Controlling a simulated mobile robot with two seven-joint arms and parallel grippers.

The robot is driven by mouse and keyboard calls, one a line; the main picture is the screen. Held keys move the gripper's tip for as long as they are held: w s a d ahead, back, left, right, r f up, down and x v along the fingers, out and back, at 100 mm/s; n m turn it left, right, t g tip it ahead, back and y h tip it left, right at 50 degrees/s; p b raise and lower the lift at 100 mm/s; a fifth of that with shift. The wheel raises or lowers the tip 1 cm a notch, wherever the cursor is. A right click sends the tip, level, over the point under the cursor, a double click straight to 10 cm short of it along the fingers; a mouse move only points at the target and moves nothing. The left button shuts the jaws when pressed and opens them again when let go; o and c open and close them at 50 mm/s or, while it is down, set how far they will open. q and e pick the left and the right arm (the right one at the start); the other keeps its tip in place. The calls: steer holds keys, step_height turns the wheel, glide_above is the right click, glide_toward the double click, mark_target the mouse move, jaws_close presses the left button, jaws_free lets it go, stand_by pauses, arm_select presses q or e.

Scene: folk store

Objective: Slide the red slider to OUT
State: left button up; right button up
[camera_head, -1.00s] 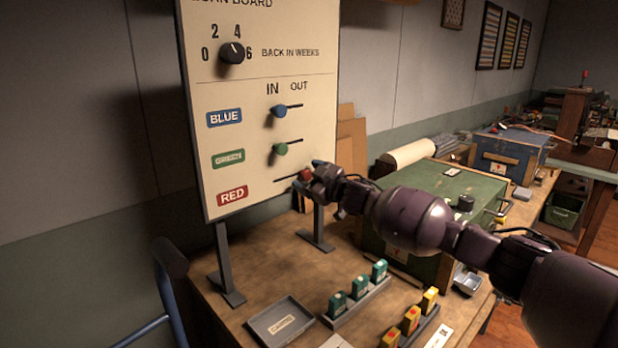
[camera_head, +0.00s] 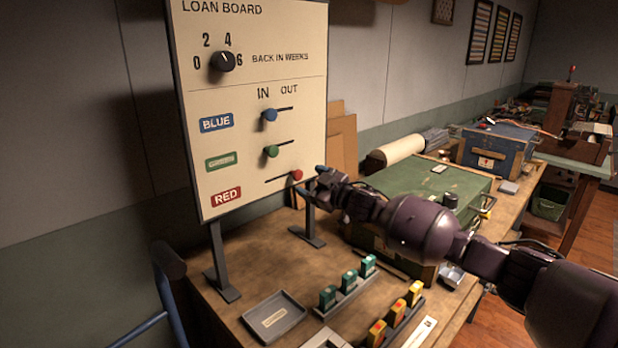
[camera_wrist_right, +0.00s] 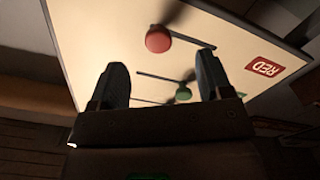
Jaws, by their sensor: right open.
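The loan board (camera_head: 290,140) stands upright on the table, with IN and OUT marked above its slots. The red slider (camera_head: 296,175) is a round knob at the right, OUT end of its slot, in the row of the RED label (camera_head: 227,197). The blue slider (camera_head: 269,115) and the green slider (camera_head: 271,151) sit at the left, IN side. My right gripper (camera_head: 316,182) is just right of the red slider, apart from it. In the right wrist view its fingers (camera_wrist_right: 165,82) are open and empty, with the red slider (camera_wrist_right: 158,39) beyond them. My left gripper is out of view.
A grey tray (camera_head: 272,318) and racks of green blocks (camera_head: 348,283) and yellow blocks (camera_head: 396,317) lie in front. A blue rail (camera_head: 172,290) is at the lower left.

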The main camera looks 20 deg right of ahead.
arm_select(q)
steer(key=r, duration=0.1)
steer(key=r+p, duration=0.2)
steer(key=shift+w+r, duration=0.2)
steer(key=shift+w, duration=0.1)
arm_select(e)
steer(key=v, duration=0.4)
steer(key=shift+f, duration=0.1)
